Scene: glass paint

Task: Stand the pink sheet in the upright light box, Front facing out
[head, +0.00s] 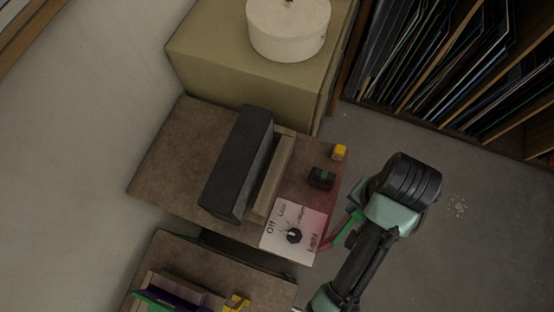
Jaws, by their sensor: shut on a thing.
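The upright light box (237,163) is a dark slab standing on a brown board, with a pale wooden ledge (271,178) along its right side. No sheet shows on the ledge. My gripper (349,228) is at the board's right edge, right of the dial panel and clear of the light box. It is shut on the pink sheet (334,238), which shows only as a thin reddish strip, nearly edge-on. A pink tint falls on the board and panel beside it. My arm hides part of the gripper. Which face of the sheet is the Front cannot be told.
A dial panel (281,240) marked Off, Low and High lies on the board. A small dark block (321,178) and a yellow block (339,152) sit near its right edge. A khaki box (222,72) carries a white round container (288,30). A sheet rack (470,62) stands upper right.

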